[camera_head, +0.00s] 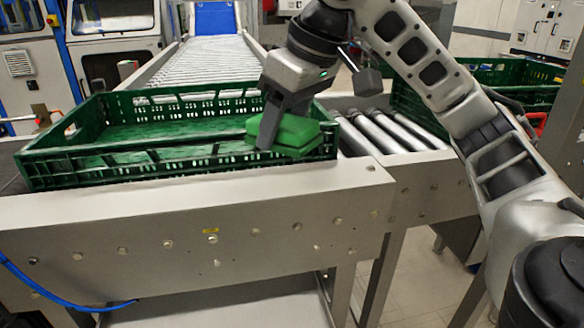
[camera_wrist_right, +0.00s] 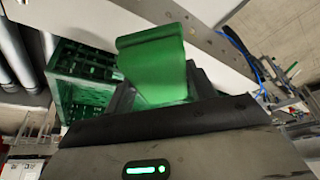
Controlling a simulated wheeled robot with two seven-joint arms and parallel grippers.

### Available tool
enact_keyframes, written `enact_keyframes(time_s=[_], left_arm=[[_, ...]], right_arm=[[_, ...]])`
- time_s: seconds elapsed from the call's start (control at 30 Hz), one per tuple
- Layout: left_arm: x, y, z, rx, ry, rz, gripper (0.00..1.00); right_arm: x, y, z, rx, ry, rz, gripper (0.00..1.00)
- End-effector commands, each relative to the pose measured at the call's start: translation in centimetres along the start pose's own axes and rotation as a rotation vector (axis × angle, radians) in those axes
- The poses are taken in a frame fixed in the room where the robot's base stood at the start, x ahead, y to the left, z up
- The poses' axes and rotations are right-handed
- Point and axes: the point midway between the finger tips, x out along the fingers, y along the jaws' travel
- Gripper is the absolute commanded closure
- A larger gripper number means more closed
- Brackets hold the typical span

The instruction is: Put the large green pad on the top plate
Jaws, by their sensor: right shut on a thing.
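The large green pad (camera_head: 297,134) is a thick bright green block held by my right gripper (camera_head: 268,128), whose fingers are shut on it. It hangs tilted over the front right corner of the green crate (camera_head: 170,166); whether it touches the rim I cannot tell. In the right wrist view the pad (camera_wrist_right: 152,62) fills the space before the right gripper (camera_wrist_right: 150,95), and the crate (camera_wrist_right: 78,62) shows behind it. No part that I can surely call the top plate shows. My left gripper is not in the head view.
The crate looks empty and sits on the conveyor frame (camera_head: 200,215). Bare metal rollers (camera_head: 400,132) lie to its right, with another green crate (camera_head: 520,85) beyond. A roller track (camera_head: 205,62) runs away at the back. A blue hose (camera_head: 60,295) hangs at the front left.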

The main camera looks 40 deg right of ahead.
Motion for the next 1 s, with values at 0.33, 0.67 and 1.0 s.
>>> enact_keyframes(time_s=[0.33,0.67,1.0], left_arm=[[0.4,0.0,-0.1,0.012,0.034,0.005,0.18],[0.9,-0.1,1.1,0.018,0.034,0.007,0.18],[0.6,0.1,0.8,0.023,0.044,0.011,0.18]], right_arm=[[4.9,5.2,0.7,0.001,-0.001,0.001,0.63],[8.5,7.2,1.7,-0.001,-0.003,0.002,0.63],[9.9,7.0,2.2,-0.001,0.001,0.000,0.63]])
